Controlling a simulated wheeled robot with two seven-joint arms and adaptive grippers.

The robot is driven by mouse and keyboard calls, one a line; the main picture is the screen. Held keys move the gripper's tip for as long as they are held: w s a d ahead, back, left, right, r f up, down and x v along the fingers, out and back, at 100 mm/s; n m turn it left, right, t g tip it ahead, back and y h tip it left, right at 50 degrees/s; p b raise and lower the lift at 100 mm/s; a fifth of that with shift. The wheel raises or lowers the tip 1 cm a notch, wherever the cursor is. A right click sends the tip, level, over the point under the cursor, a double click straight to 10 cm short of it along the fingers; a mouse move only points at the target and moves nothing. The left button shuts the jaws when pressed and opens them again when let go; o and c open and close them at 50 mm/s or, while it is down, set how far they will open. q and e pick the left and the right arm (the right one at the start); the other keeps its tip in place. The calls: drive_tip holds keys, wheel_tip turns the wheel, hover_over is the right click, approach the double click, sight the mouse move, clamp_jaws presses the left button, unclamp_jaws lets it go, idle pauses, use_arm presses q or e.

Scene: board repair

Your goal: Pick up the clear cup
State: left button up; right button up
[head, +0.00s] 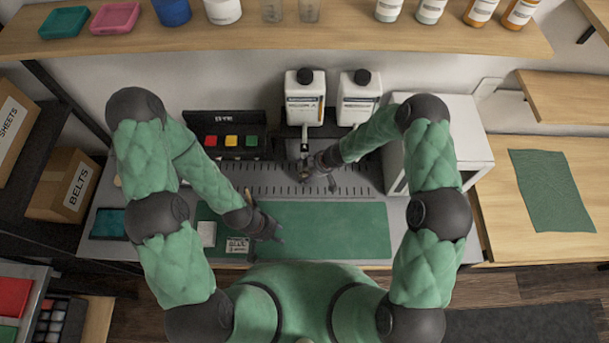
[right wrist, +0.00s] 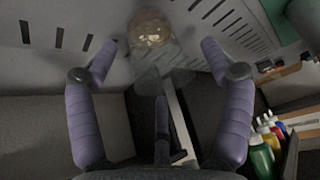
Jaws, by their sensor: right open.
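A clear cup (right wrist: 153,32) with brownish contents shows at the top of the right wrist view. Its see-through wall is faint against the grey surface. My right gripper (right wrist: 158,44) is open, with its fingertips on either side of the cup and no visible contact. In the head view my right gripper (head: 318,172) is low over the grey bench, in front of the white bottles, and largely hides the cup. My left gripper (head: 268,228) is over the green mat (head: 335,225); its fingers are too small to read.
Two white bottles (head: 305,98) with black caps stand behind my right gripper. A white box (head: 455,125) stands close to the right arm. The mat's right part is clear. Two clear containers (head: 310,10) stand on the upper shelf.

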drive_tip(key=c, duration=1.1)
drive_tip(key=shift+c, duration=0.2)
drive_tip(key=shift+s+r, duration=0.1)
drive_tip(key=shift+r, duration=0.05)
